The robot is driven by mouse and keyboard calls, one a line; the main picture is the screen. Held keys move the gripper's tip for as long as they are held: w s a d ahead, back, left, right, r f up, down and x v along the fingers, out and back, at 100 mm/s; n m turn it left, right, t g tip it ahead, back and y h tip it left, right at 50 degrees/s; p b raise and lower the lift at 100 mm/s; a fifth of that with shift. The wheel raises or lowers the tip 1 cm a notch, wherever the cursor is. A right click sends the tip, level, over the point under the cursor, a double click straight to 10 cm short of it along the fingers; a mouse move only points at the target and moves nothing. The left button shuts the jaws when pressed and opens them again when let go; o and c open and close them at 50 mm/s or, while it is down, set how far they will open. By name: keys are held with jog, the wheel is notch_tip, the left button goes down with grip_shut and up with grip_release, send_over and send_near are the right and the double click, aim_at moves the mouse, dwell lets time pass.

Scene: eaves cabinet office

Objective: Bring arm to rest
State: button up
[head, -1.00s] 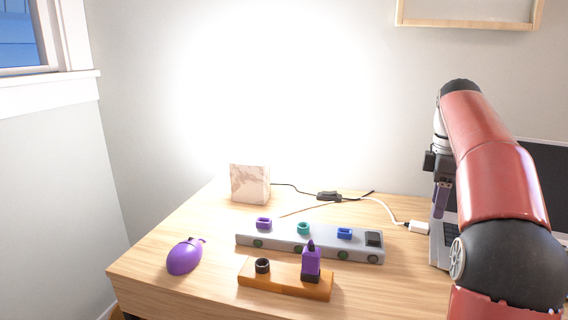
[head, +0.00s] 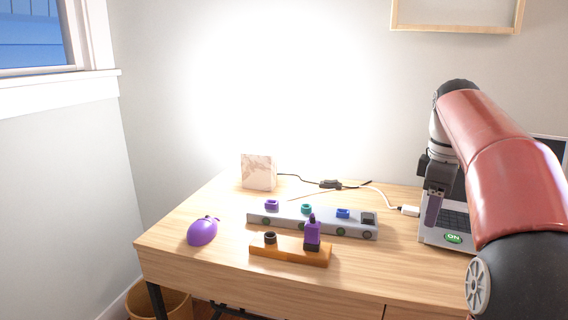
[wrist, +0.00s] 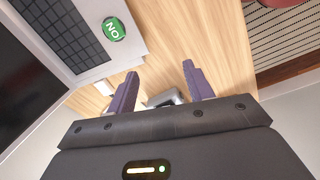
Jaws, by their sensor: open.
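My gripper (head: 433,208) hangs from my red arm at the right of the desk, in front of the laptop (head: 450,218) in the head view. In the wrist view my gripper (wrist: 158,88) shows two purple fingers spread apart, with nothing held between them. The desk top (wrist: 185,38) lies beyond the fingers. The laptop (wrist: 128,35), with a green ON badge (wrist: 113,29), is to the upper left of the fingers.
A grey strip (head: 290,221) holds several coloured pieces. An orange block (head: 285,254) in front carries a black ring and a purple piece. A purple mouse-like object (head: 203,231) and a marble-look block (head: 258,172) stand left. The desk's front left (head: 190,264) is clear.

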jog(key=s+a+f+m+t, duration=0.1)
jog(key=s+a+f+m, duration=0.15)
jog(key=s+a, duration=0.3)
jog(key=s+a+f+m+t, duration=0.2)
jog(key=s+a+m, duration=0.1)
jog(key=s+a, duration=0.3)
jog(key=s+a+f+m+t, duration=0.1)
jog(key=s+a+f+m, duration=0.2)
jog(key=s+f, duration=0.8)
jog(key=shift+m+t, duration=0.4)
jog(key=shift+m, duration=0.75)
